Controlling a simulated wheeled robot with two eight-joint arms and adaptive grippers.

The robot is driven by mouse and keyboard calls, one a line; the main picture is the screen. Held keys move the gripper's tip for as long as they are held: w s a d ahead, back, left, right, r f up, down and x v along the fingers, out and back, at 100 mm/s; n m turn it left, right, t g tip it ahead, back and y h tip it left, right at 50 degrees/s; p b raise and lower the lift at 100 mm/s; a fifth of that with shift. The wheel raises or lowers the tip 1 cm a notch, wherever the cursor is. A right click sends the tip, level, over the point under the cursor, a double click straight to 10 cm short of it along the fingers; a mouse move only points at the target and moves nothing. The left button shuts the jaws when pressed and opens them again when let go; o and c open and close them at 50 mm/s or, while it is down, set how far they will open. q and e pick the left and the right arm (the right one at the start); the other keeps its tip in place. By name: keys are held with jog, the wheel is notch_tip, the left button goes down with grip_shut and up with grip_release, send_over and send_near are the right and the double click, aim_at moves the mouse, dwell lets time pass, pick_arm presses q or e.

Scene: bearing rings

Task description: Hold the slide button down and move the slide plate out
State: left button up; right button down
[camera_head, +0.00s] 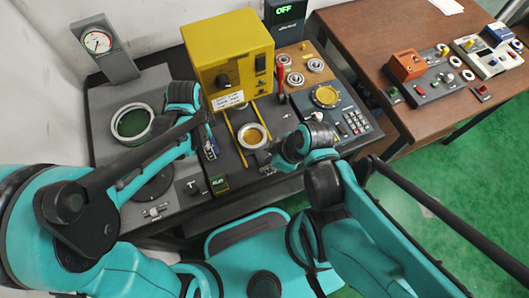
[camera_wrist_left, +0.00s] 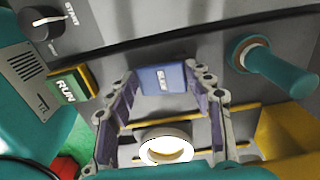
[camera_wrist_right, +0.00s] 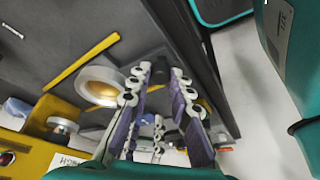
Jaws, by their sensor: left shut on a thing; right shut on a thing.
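The blue slide button (camera_wrist_left: 163,80) sits between the fingertips of my left gripper (camera_wrist_left: 168,72), which is shut on it. In the head view, my left gripper (camera_head: 210,148) is at the button, left of the yellow rails. The slide plate lies between the rails and bears a pale metal ring (camera_head: 253,137); the ring also shows in the left wrist view (camera_wrist_left: 165,148) and right wrist view (camera_wrist_right: 100,85). My right gripper (camera_wrist_right: 160,70) is at the plate's near end, beside the ring, shut on what looks like the plate's dark handle, mostly hidden by the fingers.
A yellow press box (camera_head: 229,58) stands behind the ring. A green RUN button (camera_head: 219,184) and a START knob (camera_wrist_left: 43,22) lie near the left gripper. A keypad panel (camera_head: 353,122) is at the right. A wooden table (camera_head: 350,30) stands farther right.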

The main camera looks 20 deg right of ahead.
jog(key=shift+s, duration=0.2)
jog(key=c, duration=1.4)
grip_release()
jog(key=v, duration=1.2)
